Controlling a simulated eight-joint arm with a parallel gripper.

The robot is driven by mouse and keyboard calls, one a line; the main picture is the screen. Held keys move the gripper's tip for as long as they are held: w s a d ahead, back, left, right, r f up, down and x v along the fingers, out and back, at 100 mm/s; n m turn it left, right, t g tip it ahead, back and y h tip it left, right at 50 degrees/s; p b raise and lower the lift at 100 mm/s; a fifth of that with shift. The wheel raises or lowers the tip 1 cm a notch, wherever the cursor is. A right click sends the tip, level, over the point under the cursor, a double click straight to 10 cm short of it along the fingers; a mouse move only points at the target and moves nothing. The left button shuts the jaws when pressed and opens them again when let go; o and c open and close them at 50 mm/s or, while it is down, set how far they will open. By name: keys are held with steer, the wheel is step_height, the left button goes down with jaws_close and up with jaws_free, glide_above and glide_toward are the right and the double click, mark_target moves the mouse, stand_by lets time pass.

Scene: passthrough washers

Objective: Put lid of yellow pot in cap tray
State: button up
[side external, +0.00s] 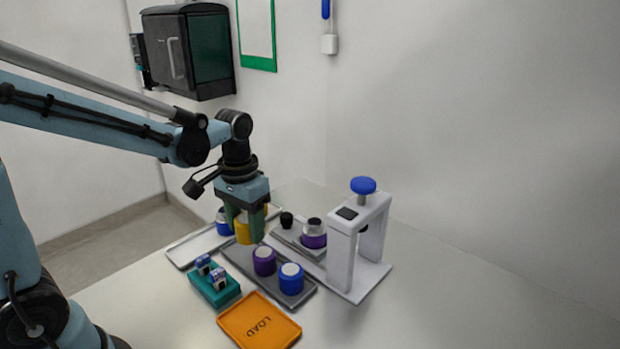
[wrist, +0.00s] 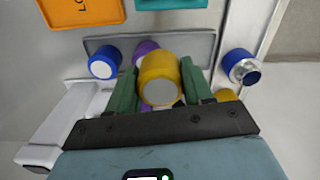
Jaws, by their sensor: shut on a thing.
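My gripper (side external: 245,219) points down and is shut on the yellow lid (side external: 243,231), holding it above the far-left part of the dark grey tray, apparently the cap tray (side external: 268,283). In the wrist view, the lid (wrist: 160,70) sits between my green fingers, its pale round face toward the camera. A purple lid (side external: 264,262) and a blue lid (side external: 291,279) stand in that tray. A yellow piece, probably the pot (wrist: 226,95), shows beside the right finger in the wrist view; in the side view it is mostly hidden behind my gripper.
A blue pot (side external: 222,222) stands on the pale tray at left. A teal rack (side external: 214,290) and orange LOAD tray (side external: 259,320) lie in front. A white press (side external: 344,248) with a blue knob stands right, next to a purple pot (side external: 313,236). The table's right side is clear.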

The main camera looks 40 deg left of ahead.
glide_above(240, 250)
step_height(240, 250, down, 4)
steer(key=shift+d+r, duration=0.1)
steer(key=shift+f, duration=2.05)
steer(key=shift+f, duration=0.4)
steer(key=o, duration=1)
steer(key=shift+w, duration=0.1)
steer(key=shift+r, duration=0.1)
